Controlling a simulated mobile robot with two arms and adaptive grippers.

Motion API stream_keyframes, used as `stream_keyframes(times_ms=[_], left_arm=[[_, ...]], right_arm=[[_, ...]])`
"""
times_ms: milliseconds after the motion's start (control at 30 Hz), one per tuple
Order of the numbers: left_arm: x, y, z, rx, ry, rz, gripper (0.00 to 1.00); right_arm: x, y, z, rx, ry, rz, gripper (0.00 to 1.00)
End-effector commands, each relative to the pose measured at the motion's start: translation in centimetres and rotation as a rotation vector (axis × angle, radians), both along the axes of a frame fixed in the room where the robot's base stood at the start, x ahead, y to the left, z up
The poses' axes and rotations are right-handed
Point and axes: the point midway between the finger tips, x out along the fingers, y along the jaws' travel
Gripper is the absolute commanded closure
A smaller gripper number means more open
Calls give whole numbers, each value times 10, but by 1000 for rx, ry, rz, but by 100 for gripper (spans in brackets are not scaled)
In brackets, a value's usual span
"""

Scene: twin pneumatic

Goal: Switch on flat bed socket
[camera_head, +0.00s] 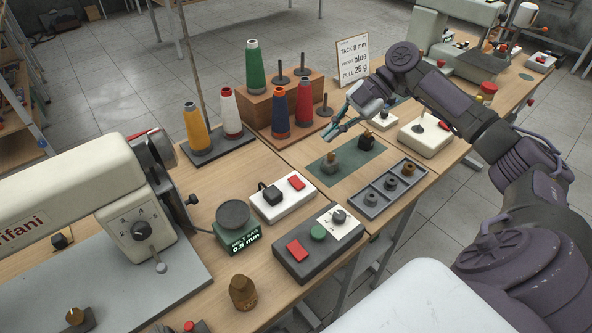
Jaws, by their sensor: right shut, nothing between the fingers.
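A white socket box (264,212) with a black plug (270,194) and a red rocker switch (297,182) sits on the bench, right of the large flat-bed sewing machine (75,205). Whether the rocker is on or off cannot be told. My right gripper (329,137) reaches in from the right with teal fingers shut and empty. It hovers above the dark green mat, up and to the right of the socket box, clear of it. My left gripper is not in view.
A dark control box (291,268) with red and green buttons sits in front of the socket. Thread cones (281,111) stand behind. A grey tray (373,199) and green mat (360,172) lie right. Another white box (428,138) stands further right.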

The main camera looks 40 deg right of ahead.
Motion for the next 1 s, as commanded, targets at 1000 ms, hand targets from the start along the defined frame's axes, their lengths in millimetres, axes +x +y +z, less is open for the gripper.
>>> stream_keyframes(times_ms=[1000], left_arm=[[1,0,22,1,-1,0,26]], right_arm=[[30,74,-95,-1,3,-3,100]])
